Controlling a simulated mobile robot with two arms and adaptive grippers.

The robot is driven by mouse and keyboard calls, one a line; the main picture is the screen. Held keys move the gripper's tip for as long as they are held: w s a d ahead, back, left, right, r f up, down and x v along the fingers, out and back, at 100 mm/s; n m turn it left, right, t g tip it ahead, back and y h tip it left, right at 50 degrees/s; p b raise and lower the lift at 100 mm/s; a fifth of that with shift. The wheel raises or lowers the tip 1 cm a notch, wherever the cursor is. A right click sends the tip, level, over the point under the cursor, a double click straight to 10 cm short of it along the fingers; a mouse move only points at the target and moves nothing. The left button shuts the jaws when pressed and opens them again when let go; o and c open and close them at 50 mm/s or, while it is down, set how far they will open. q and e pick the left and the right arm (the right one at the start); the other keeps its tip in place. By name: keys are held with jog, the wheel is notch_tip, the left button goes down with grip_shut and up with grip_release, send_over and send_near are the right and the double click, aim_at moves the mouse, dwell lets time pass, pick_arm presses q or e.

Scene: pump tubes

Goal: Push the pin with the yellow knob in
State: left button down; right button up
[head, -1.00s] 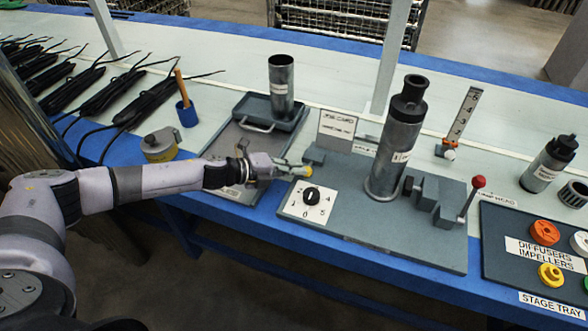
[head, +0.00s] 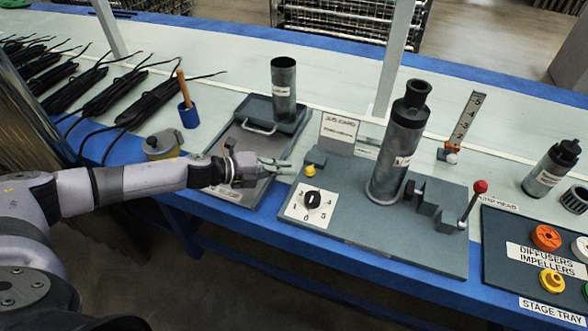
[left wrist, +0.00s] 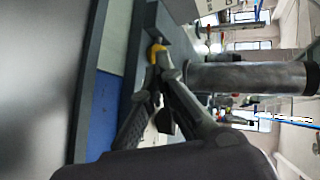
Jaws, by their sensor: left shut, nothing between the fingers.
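The yellow knob (head: 309,171) of the pin shows at the left end of the grey fixture base (head: 400,235), just in front of a small dark block (head: 316,157). The pin's shaft cannot be made out. My left gripper (head: 289,167) is shut and empty, pointing right, with its tips a little left of the knob in the head view. In the left wrist view the yellow knob (left wrist: 156,50) shows just beyond the fingertips (left wrist: 160,68). That view does not settle whether they touch. My right gripper is not in view.
A metal cylinder (head: 398,155) stands on the base behind a numbered dial (head: 312,200). A red-knobbed lever (head: 480,187) is at the base's right. A tray (head: 232,190) with an upright tube (head: 283,90) lies left of it. A stage tray (head: 500,245) is at far right.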

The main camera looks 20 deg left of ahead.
pick_arm(q)
jog(key=shift+v, duration=1.7)
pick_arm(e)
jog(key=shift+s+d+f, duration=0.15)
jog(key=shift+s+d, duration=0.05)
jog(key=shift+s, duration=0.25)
